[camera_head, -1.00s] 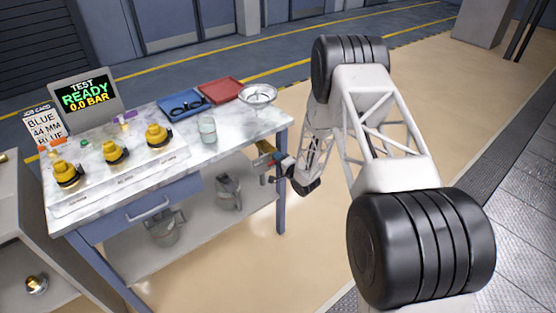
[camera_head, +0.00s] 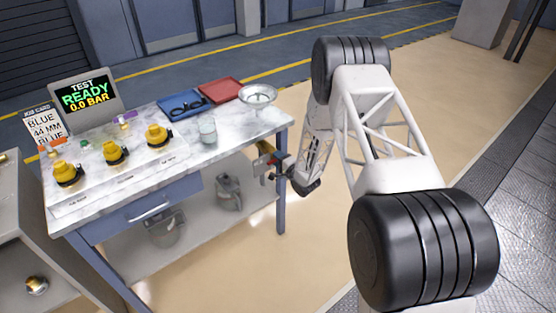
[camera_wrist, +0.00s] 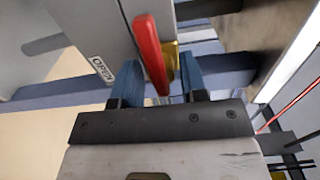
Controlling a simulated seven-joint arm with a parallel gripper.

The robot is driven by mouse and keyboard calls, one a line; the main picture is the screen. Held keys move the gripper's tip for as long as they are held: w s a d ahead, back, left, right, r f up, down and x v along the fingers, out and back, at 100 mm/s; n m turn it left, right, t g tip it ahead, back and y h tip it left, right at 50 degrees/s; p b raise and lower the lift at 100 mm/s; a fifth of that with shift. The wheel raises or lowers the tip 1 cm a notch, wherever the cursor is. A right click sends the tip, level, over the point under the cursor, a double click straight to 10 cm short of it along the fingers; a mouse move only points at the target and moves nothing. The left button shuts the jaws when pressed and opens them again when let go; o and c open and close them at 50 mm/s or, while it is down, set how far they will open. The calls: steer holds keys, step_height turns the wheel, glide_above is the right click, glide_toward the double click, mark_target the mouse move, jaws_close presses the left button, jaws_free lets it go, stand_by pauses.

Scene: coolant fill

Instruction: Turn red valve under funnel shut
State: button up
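The red valve lever (camera_wrist: 148,50) is a long flat handle in the wrist view, with a brass valve body (camera_wrist: 172,58) right behind it. My gripper (camera_wrist: 159,64) is open; its two blue fingers stand on either side of the lever's lower end, with visible gaps to it. In the head view, my gripper (camera_head: 279,167) is at the bench's right end, below the tabletop. A little of the valve (camera_head: 265,147) shows there, mostly hidden. The metal funnel (camera_head: 257,96) sits on the bench top above.
The marble-topped bench (camera_head: 225,150) carries yellow fittings (camera_head: 116,152), a glass beaker (camera_head: 207,130), a blue tray (camera_head: 183,112) and a red tray (camera_head: 221,91). The floor right of the bench is clear.

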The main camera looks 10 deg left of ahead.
steer(key=shift+s+d, duration=0.1)
steer(key=v, duration=0.7)
steer(key=shift+s+d, duration=0.2)
stand_by(0.5)
